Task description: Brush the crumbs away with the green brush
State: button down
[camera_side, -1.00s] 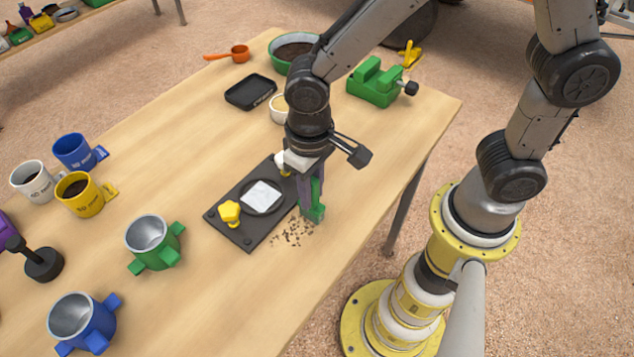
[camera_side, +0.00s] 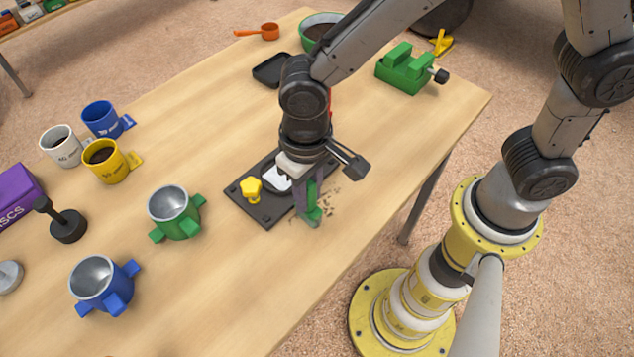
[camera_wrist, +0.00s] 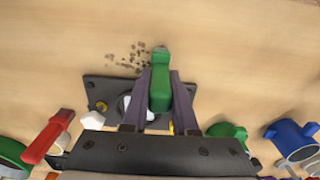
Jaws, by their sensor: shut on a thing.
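My gripper (camera_side: 307,192) is shut on the green brush (camera_side: 313,214), which points down at the table beside the black board. In the wrist view the brush (camera_wrist: 160,90) sits between the two grey-purple fingers of my gripper (camera_wrist: 160,74). Dark crumbs (camera_side: 326,204) lie scattered on the wood, just right of the brush in the side view. In the wrist view the crumbs (camera_wrist: 130,58) lie left of the brush tip, off the board's edge. The brush and fingers hide part of the crumbs in the side view. Whether the brush touches the table is unclear.
The black board (camera_side: 262,213) carries a yellow knob (camera_side: 252,189) and a white square (camera_side: 277,178), partly behind my gripper. A green cup (camera_side: 174,213), blue cup (camera_side: 103,284) and black tamper (camera_side: 67,226) stand left. A green vise (camera_side: 404,72) stands behind.

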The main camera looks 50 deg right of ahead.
jog(key=shift+a+f, duration=0.15)
jog(key=shift+a, duration=2.25)
jog(key=shift+s+d, duration=0.2)
jog(key=shift+d, duration=2.1)
jog(key=shift+s+d, duration=0.15)
jog(key=shift+d, duration=2.1)
jog(key=shift+s+d, duration=0.25)
jog(key=shift+d, duration=1.5)
jog(key=shift+s+d, duration=0.2)
jog(key=shift+d, duration=1.55)
jog(key=shift+w+a, duration=0.15)
jog(key=shift+a, duration=7.85)
jog(key=shift+d, duration=2.1)
